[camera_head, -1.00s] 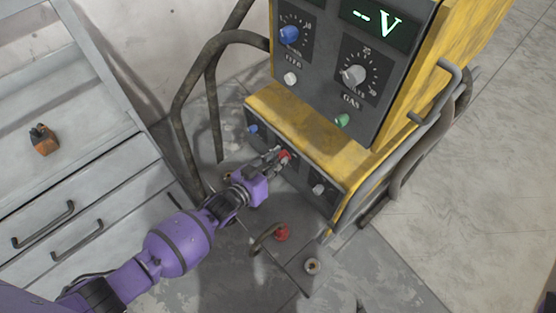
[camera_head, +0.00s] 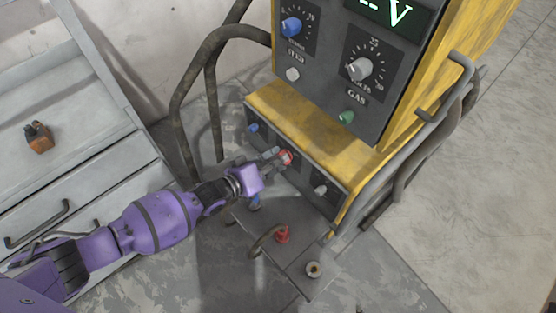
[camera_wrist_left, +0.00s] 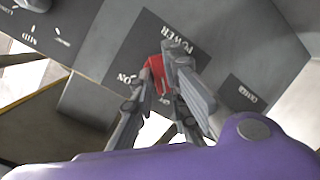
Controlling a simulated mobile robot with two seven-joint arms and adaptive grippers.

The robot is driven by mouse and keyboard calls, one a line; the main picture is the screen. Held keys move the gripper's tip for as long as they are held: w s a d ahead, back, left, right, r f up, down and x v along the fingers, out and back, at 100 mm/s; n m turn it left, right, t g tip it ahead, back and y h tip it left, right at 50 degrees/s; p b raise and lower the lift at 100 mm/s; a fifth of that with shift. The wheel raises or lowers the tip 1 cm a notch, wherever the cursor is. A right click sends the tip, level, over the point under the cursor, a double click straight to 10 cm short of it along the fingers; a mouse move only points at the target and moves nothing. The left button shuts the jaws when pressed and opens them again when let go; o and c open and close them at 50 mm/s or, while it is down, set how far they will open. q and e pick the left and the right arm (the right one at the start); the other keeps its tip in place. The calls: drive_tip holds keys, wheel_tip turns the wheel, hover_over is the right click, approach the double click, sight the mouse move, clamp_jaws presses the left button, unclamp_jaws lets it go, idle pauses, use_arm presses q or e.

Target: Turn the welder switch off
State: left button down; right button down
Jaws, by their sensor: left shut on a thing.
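The yellow and dark grey welder (camera_head: 330,140) stands right of centre in the head view. Its red power switch (camera_head: 286,157) is on the lower front panel, and it also shows in the left wrist view (camera_wrist_left: 154,72) beside the POWER and ON labels. My left gripper (camera_head: 277,155) is at that panel with its fingers shut on the red switch. The fingers hide part of the switch, and I cannot tell its exact setting. My right gripper is not in view.
A blue knob (camera_head: 291,27) and a grey knob (camera_head: 360,68) sit on the upper panel beside a lit green display (camera_head: 392,12). A red connector (camera_head: 281,234) is below the lower panel. A metal drawer cabinet (camera_head: 90,150) stands at left, with an orange item (camera_head: 39,138) on top.

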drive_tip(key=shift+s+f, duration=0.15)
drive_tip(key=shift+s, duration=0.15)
use_arm(q)
drive_tip(key=c, duration=1.7)
unclamp_jaws()
drive_tip(key=shift+c, duration=0.2)
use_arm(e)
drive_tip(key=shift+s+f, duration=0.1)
use_arm(q)
drive_tip(key=v, duration=1.2)
drive_tip(key=shift+a+f, duration=0.1)
